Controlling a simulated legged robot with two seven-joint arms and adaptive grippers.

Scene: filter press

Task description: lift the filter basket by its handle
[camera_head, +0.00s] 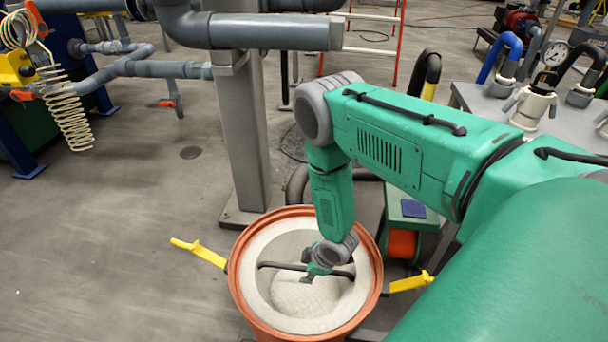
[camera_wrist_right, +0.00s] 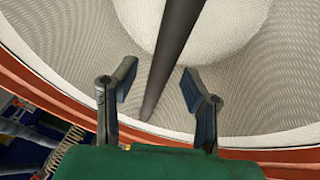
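The filter basket (camera_head: 262,292) is a pale mesh bowl seated inside an orange-rimmed vessel (camera_head: 374,262). Its handle (camera_head: 281,265) is a dark bar crossing the basket's opening. In the wrist view the handle (camera_wrist_right: 176,40) runs between and beyond my fingers, with the basket mesh (camera_wrist_right: 240,30) behind it. My right gripper (camera_head: 311,272) reaches down over the basket at the bar, hiding part of it. In the wrist view the right gripper (camera_wrist_right: 157,86) is open, its two pads apart on either side of the bar; I see no clear contact. My left gripper is not in view.
Yellow levers (camera_head: 198,252) and (camera_head: 411,282) stick out on both sides of the vessel. A grey post (camera_head: 243,140) stands behind it. A green and orange unit (camera_head: 405,243) is close at right. Open floor (camera_head: 110,240) lies to the left.

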